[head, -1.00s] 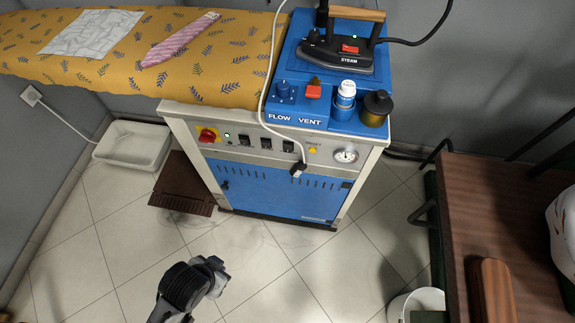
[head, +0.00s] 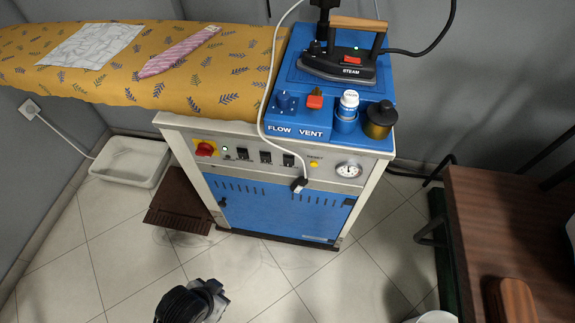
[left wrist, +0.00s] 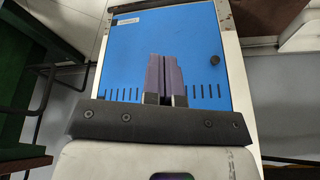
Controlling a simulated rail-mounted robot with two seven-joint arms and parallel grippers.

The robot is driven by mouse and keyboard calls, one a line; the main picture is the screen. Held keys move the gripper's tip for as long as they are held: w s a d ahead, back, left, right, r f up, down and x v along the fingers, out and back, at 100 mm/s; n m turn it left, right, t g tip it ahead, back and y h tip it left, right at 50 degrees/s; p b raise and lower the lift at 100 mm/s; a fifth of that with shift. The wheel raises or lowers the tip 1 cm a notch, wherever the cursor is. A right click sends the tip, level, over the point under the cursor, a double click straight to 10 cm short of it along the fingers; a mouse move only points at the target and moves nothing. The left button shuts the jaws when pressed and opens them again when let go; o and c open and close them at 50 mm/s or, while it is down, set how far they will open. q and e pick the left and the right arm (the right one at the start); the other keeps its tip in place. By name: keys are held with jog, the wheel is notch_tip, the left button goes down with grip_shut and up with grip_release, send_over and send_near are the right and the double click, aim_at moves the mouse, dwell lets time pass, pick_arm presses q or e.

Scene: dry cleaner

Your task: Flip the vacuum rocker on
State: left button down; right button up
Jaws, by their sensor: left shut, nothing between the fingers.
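The ironing station's cream front panel (head: 210,131) carries a row of black rocker switches, including a left one (head: 243,154), a middle one (head: 266,157) and a right one (head: 288,160). Their labels are too small to read, so I cannot tell which is the vacuum rocker or how each is set. My left gripper (head: 221,296) is low in the head view, in front of the station and apart from the panel. In the left wrist view its fingers (left wrist: 164,80) are shut and empty, with the blue cabinet door (left wrist: 132,58) beyond. My right gripper is not in view.
A cable plug (head: 299,185) hangs over the panel beside the right rocker. A red knob (head: 206,148) is at the left and a gauge (head: 348,170) at the right. The iron (head: 340,66) rests on top. A brown table (head: 500,225) stands at right.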

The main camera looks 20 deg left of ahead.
pick_arm(q)
jog(key=w+d+r+t, duration=0.2)
jog(key=w+r, duration=0.2)
jog(key=w, duration=0.4)
jog(key=w+d+f+t+h, duration=0.1)
jog(key=w+d+f+t, duration=0.25)
jog(key=w, duration=0.25)
jog(key=w+d+f+n+t+h, duration=0.1)
jog(key=w+d+f+t, duration=0.1)
jog(key=w+d+f, duration=0.3)
jog(key=w+d+f+t+h, duration=0.1)
jog(key=w+d+f+t, duration=0.1)
jog(key=w, duration=0.5)
jog(key=s+a+r+n+t+y, duration=0.1)
jog(key=s+a+r+t+y, duration=0.1)
jog(key=r+t+y, duration=0.2)
jog(key=s+a+r+n+t+y, duration=0.2)
jog(key=r+t+y, duration=0.2)
jog(key=r+t, duration=0.2)
jog(key=shift+a+r+t+y, duration=0.2)
jog(key=shift+a+t+y, duration=0.15)
jog(key=shift+t, duration=0.6)
